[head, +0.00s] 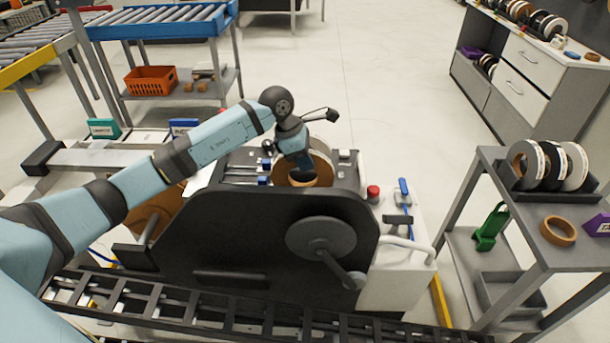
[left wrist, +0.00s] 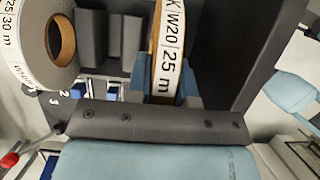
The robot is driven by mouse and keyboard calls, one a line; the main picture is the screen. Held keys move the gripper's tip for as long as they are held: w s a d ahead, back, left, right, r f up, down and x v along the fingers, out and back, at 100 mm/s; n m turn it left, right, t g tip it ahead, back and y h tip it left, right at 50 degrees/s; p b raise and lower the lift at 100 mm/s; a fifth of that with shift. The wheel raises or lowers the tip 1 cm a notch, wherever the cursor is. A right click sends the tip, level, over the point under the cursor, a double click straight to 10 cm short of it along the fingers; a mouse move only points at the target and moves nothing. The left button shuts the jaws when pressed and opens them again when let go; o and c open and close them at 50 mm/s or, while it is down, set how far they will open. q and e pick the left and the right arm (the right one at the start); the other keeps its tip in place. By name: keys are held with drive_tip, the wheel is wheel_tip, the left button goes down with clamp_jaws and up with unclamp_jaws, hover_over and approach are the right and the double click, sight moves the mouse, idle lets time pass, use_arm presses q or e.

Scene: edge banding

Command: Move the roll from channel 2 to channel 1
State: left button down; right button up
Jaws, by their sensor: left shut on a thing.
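My left gripper (head: 300,160) is over the top of the dark edge-banding machine (head: 260,230) and points down at the rolls there. In the left wrist view the left gripper (left wrist: 165,88) is shut on a tape roll (left wrist: 168,50) with a white side marked W20, 25 m and a brown edge. A second roll (left wrist: 38,72), grey-white with a brown core and marked 30 m, is to its left, apart from the fingers. Small channel numbers 2 and 3 show below that second roll. I cannot tell which channel the held roll is in. My right gripper is not in view.
A grey trolley (head: 548,262) at the right carries several rolls in a rack and a loose brown ring (head: 558,231). A red button (head: 373,192) and blue-handled clamp (head: 404,190) are on the machine's right side. An orange crate (head: 150,80) stands behind on a shelf.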

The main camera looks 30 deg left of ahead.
sight(310, 185)
use_arm(q)
wheel_tip(310, 185, down, 6)
drive_tip(key=shift+r, duration=0.25)
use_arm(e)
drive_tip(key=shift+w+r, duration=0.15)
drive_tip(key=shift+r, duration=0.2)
use_arm(q)
drive_tip(key=shift+f, duration=0.3)
drive_tip(key=c, duration=1.4)
unclamp_jaws()
drive_tip(key=shift+f, duration=0.1)
drive_tip(key=shift+c, duration=0.2)
drive_tip(key=o, duration=0.4)
drive_tip(key=shift+o, duration=0.2)
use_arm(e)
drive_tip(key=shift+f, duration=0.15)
